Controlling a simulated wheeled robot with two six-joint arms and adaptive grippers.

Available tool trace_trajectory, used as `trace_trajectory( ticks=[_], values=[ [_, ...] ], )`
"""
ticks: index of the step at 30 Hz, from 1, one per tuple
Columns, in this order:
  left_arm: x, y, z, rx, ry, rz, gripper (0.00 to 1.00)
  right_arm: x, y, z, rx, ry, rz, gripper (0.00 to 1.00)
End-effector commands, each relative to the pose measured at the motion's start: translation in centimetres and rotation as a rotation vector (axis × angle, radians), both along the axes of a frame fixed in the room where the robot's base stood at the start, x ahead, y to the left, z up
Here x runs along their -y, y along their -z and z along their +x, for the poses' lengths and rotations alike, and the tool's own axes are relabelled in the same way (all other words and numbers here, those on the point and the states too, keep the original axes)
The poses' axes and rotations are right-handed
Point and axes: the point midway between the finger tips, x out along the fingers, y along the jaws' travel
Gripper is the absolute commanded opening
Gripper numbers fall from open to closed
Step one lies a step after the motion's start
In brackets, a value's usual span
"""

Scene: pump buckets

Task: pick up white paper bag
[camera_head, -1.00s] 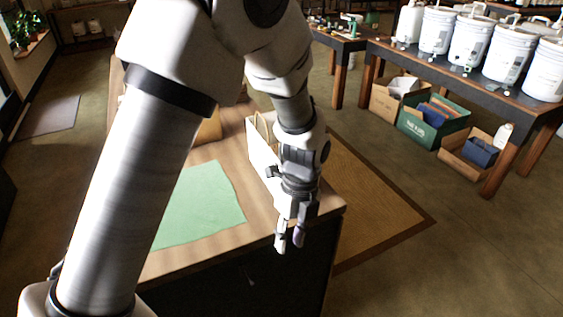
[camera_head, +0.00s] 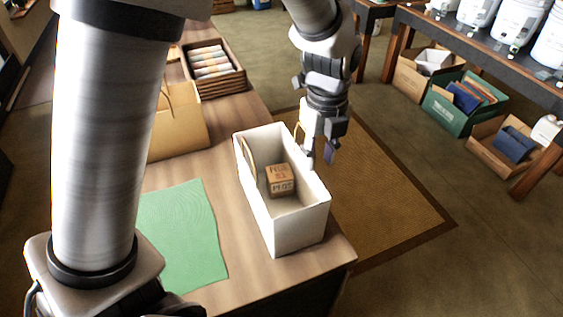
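The white paper bag (camera_head: 296,232) stands upright and open-topped near the right edge of the wooden counter. One handle loop shows at its left rim. A small brown box (camera_head: 280,181) with dark lettering lies inside it. I cannot tell whether a finger touches the bag.
A green mat (camera_head: 183,240) lies left of the bag on the counter (camera_head: 220,165). A tan paper bag (camera_head: 180,130) and a crate of rolled items (camera_head: 240,82) stand behind. Open floor and a brown rug (camera_head: 385,190) lie to the right.

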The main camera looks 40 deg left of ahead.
Motion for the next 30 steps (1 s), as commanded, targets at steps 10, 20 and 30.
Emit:
trace_trajectory(
  ticks=[10,20,30],
  values=[
    [-0.1,5.3,0.1,-0.003,-0.001,0.001,0.32,0.0,-1.6,0.0,0.000,0.000,0.000,0.40],
    [-0.1,5.8,0.1,0.001,-0.001,0.001,0.00,0.0,-1.5,0.0,-0.001,0.001,0.000,0.40],
    [-0.1,5.8,0.1,0.000,0.000,0.000,0.00,0.0,-1.5,0.0,-0.001,0.000,0.000,0.40]
  ],
)
